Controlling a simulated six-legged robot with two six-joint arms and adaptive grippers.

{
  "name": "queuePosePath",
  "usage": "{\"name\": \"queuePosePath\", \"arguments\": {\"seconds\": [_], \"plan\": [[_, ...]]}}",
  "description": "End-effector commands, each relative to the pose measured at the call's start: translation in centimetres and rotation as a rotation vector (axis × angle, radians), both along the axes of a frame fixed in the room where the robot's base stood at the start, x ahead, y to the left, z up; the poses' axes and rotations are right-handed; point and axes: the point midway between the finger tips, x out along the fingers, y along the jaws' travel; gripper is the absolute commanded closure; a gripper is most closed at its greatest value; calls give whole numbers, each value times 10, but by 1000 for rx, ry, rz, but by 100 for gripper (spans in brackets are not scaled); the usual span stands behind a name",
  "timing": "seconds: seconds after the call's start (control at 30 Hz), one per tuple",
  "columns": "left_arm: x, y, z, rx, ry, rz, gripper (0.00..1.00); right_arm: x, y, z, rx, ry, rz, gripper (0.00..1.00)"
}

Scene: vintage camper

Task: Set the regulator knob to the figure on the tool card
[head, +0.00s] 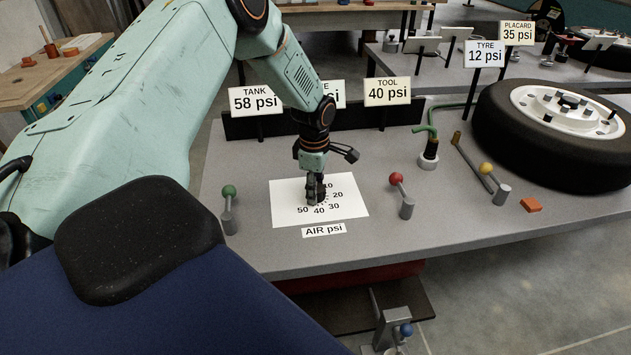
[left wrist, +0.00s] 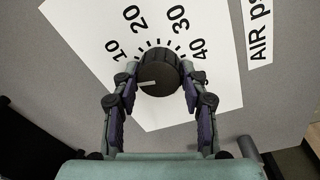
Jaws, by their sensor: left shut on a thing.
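The regulator knob (left wrist: 161,72) is a dark round knob with a pale pointer line, on a white dial sheet (head: 345,187). In the left wrist view the pointer aims left, a little past the 10 on the side away from 20. My left gripper (head: 316,196) reaches down over the dial; its fingers (left wrist: 160,88) are shut on the knob's two sides. In the head view the gripper hides most of the knob and part of the scale. The tool card (head: 387,91) stands behind and reads 40 psi. My right gripper is not in view.
Other cards read TANK 58 psi (head: 256,99), TYRE 12 psi (head: 485,53) and PLACARD 35 psi (head: 517,33). Green-tipped (head: 228,209) and red-tipped (head: 402,194) levers flank the dial. A yellow-tipped lever (head: 495,184), an orange block (head: 531,205) and a wheel (head: 550,130) are at right.

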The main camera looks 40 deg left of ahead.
Motion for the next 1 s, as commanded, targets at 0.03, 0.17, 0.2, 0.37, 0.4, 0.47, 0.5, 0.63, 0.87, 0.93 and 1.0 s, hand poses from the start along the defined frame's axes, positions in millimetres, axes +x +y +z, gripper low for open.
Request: {"name": "queuePosePath", "arguments": {"seconds": [0.03, 0.17, 0.2, 0.37, 0.4, 0.47, 0.5, 0.63, 0.87, 0.93, 1.0], "plan": [[-2, 1, 3, 1, 6, -44, 88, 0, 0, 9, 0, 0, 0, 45], [-1, 1, 3, 0, 5, -167, 88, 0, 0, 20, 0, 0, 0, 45], [-1, 1, 2, 0, 6, -204, 88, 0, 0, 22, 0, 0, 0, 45], [-1, 1, 2, 0, 5, -356, 88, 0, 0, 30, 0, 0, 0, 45], [0, 1, 2, 0, 5, -394, 88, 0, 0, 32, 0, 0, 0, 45], [0, 1, 1, 0, 5, -451, 88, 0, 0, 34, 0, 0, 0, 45], [0, 2, 1, -1, 4, -490, 88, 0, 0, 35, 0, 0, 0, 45], [1, 2, 1, 0, 3, -613, 88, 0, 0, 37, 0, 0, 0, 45], [1, 2, 0, 0, 3, -831, 88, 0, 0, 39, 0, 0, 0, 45], [2, 2, 0, -1, 3, -897, 88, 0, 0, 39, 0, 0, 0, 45], [2, 2, 0, 0, 2, -963, 88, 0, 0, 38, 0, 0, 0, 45]]}}
